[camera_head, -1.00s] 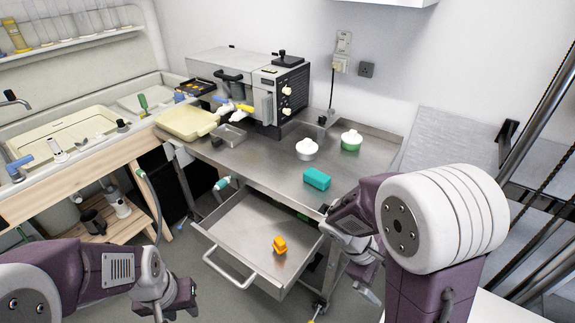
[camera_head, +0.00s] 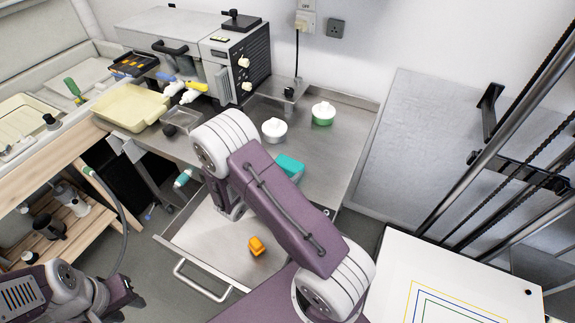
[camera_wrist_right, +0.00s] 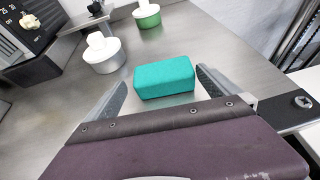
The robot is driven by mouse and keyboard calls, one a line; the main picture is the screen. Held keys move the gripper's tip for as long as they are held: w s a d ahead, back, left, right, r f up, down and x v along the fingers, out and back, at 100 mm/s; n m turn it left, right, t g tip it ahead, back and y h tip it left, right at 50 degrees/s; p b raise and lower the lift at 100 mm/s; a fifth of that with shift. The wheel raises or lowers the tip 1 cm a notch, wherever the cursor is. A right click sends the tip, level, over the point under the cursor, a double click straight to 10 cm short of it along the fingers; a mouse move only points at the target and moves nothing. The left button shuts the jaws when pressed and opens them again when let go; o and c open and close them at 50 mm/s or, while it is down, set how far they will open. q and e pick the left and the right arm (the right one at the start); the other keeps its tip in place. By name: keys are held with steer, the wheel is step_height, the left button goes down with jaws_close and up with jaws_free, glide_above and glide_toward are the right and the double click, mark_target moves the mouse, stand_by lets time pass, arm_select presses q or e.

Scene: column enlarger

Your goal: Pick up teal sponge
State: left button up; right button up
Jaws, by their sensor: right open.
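The teal sponge (camera_head: 289,166) is a rectangular block on the steel worktop (camera_head: 335,150). In the head view my right arm covers part of it. In the right wrist view the sponge (camera_wrist_right: 164,77) lies ahead, between the spread fingers of my right gripper (camera_wrist_right: 161,80). That gripper is open and empty, and I cannot tell how far the fingertips are from the sponge. In the head view it is hidden behind my arm. My left gripper (camera_head: 125,298) is low at the left, away from the worktop; its fingers are unclear.
Two white-topped round containers, one grey (camera_head: 274,130) and one green (camera_head: 323,114), stand behind the sponge. A boxy machine (camera_head: 205,55) stands at the back. An open drawer (camera_head: 190,235) below holds an orange object (camera_head: 257,246). The worktop right of the sponge is clear.

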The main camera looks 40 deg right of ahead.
mark_target(285, 168)
steer(key=x, duration=0.4)
steer(key=shift+s+d+f+p, duration=0.15)
steer(key=shift+d+f+p, duration=0.05)
steer(key=shift+d+p, duration=0.2)
steer(key=shift+d+f, duration=0.1)
steer(key=shift+c, duration=1.2)
steer(key=c, duration=0.6)
steer(key=shift+c, duration=1.1)
step_height(285, 168, up, 4)
steer(key=p, duration=0.3)
steer(key=shift+r, duration=0.25)
steer(key=s+d+r+p, duration=0.4)
steer(key=s+r, duration=0.2)
steer(key=s, duration=0.4)
steer(key=shift+s+d+r, duration=0.2)
steer(key=shift+s+r, duration=0.15)
steer(key=shift+r, duration=0.05)
